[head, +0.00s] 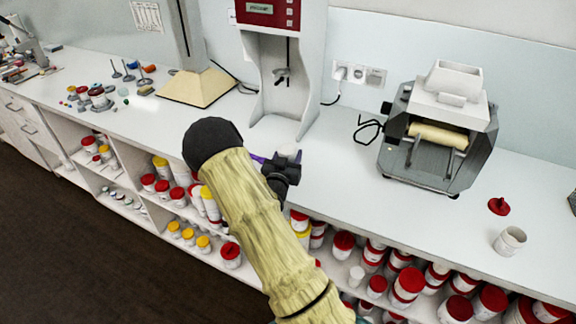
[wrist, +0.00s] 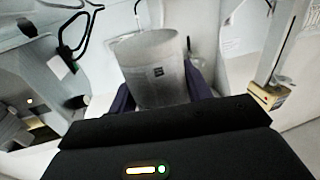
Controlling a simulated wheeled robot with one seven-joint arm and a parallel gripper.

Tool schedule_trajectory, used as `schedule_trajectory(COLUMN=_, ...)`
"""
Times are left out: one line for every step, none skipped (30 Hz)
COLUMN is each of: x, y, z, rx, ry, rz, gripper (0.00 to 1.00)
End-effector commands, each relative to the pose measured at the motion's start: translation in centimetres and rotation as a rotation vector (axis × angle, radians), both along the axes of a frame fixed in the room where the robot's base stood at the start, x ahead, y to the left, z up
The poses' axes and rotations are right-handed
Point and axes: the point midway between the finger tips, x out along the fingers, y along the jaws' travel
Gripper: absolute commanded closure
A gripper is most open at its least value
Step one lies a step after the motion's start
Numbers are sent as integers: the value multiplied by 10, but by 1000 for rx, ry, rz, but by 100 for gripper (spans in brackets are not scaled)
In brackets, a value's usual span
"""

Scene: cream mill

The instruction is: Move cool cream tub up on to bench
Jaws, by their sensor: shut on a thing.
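My gripper (head: 278,166) is over the front part of the white bench (head: 345,192), in front of the red-topped machine. It is shut on a pale grey-white tub (wrist: 156,72), which fills the middle of the wrist view between the purple fingers and looks roughly upright. A small dark mark shows on the tub's side. In the head view only the tub's pale top (head: 289,151) shows past the gripper. I cannot tell whether the tub's base touches the bench.
The red-topped machine (head: 292,60) stands behind the gripper. A grey roller mill (head: 440,130) is to the right. An open white tub (head: 510,241) and a red lid (head: 499,206) lie far right. Shelves below hold several red- and yellow-lidded tubs. Bench between machine and mill is clear.

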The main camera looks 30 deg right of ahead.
Motion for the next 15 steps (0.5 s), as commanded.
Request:
schedule_trajectory(x=0, y=-1, z=0, rx=0, ry=0, rz=-2, gripper=79)
schedule_trajectory(x=0, y=-1, z=0, rx=0, ry=0, rz=-2, gripper=79)
schedule_trajectory(x=0, y=-2, z=-1, rx=-1, ry=1, rz=-3, gripper=79)
schedule_trajectory(x=0, y=-2, z=-3, rx=-1, ry=2, rz=-3, gripper=79)
schedule_trajectory(x=-1, y=-2, z=-5, rx=-2, ry=3, rz=-3, gripper=79)
schedule_trajectory(x=-1, y=-2, z=-9, rx=-2, ry=4, rz=-3, gripper=79)
schedule_trajectory(x=-1, y=-2, z=-13, rx=-1, ry=5, rz=-3, gripper=79)
schedule_trajectory(x=-1, y=-2, z=-17, rx=-1, ry=5, rz=-2, gripper=79)
schedule_trajectory(x=-1, y=-2, z=-23, rx=-1, ry=5, rz=-2, gripper=79)
schedule_trajectory(x=0, y=-1, z=-27, rx=-1, ry=3, rz=-1, gripper=79)
schedule_trajectory(x=0, y=-1, z=-31, rx=-2, ry=4, rz=-1, gripper=79)
schedule_trajectory(x=0, y=0, z=-35, rx=-2, ry=3, rz=0, gripper=79)
schedule_trajectory(x=0, y=0, z=-38, rx=-2, ry=3, rz=1, gripper=79)
schedule_trajectory(x=0, y=1, z=-40, rx=-2, ry=3, rz=2, gripper=79)
schedule_trajectory(x=0, y=1, z=-41, rx=-1, ry=1, rz=2, gripper=79)
